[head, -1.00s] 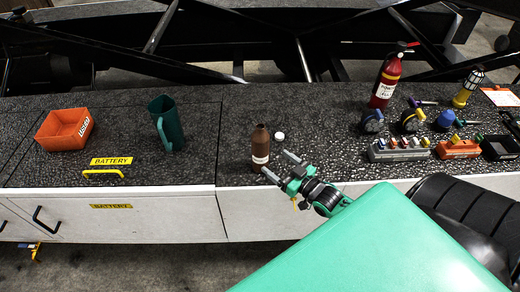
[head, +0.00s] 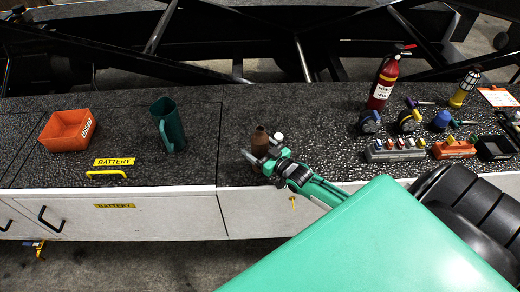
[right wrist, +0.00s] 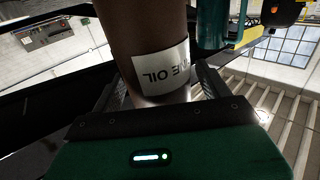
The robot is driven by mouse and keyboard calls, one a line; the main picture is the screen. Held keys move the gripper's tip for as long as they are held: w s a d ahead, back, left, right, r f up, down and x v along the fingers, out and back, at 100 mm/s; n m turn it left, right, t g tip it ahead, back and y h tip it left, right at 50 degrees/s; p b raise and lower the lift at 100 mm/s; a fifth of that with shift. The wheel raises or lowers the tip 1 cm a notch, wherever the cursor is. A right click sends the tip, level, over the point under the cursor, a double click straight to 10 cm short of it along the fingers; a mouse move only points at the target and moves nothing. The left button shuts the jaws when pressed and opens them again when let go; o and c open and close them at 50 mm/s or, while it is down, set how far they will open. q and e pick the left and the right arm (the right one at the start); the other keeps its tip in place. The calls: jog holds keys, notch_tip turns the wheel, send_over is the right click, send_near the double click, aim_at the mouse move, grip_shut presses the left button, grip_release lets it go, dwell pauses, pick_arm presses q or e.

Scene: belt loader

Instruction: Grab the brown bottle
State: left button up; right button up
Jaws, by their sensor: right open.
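The brown bottle (head: 260,141) stands upright on the dark speckled counter, near its front edge. In the right wrist view the bottle (right wrist: 150,30) rises between the two fingers, and its white label with "OIL" faces the camera. My right gripper (head: 261,158) is open, with a finger on either side of the bottle's lower part; it also shows in the right wrist view (right wrist: 158,92). I cannot tell whether the fingers touch the bottle. My left gripper is not in view.
A white cap (head: 279,138) is just right of the bottle. A red fire extinguisher (head: 383,82) and several small items stand to the right. Counter behind the bottle is clear.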

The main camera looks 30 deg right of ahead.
jog(key=shift+w+a, duration=0.1)
jog(key=shift+w, duration=0.3)
jog(key=c, duration=1.3)
jog(key=shift+r, duration=0.15)
